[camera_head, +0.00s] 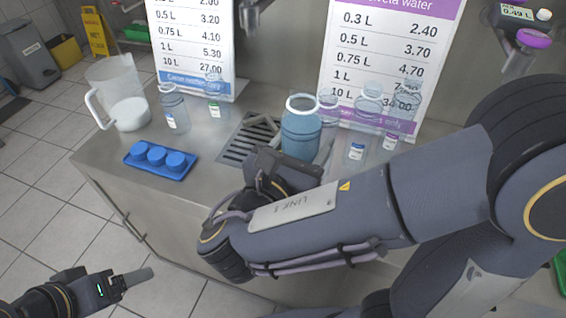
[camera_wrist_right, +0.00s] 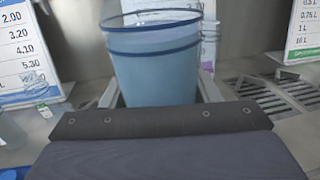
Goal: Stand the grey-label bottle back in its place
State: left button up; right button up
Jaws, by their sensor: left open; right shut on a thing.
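A wide-mouthed blue translucent bottle (camera_head: 302,128) stands upright over the counter, next to the drain grate. My right gripper (camera_head: 298,160) is shut on it, one finger on each side. It also fills the middle of the right wrist view (camera_wrist_right: 155,70); no grey label shows on it, and its base is hidden. More clear bottles with a blue label (camera_head: 356,152) and a purple label (camera_head: 391,141) stand at right. My left gripper (camera_head: 128,282) is open and empty, low over the floor.
A drain grate (camera_head: 240,146) is set in the metal counter (camera_head: 110,160). A blue tray (camera_head: 185,172) with blue caps lies near the front edge, and a clear jug (camera_head: 122,95) stands at the back left. Price boards (camera_head: 390,50) stand behind the bottles.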

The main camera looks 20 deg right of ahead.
jog(key=w+a+f+b, duration=0.1)
jog(key=w+f+b, duration=0.1)
jog(key=w+f, duration=0.3)
jog(key=shift+w+a+f, duration=0.3)
jog(key=shift+w+f, duration=0.05)
jog(key=shift+f, duration=1.85)
jog(key=shift+f+b, duration=0.1)
jog(key=shift+b, duration=0.2)
jog(key=o, duration=1.4)
jog(key=v, duration=1.2)
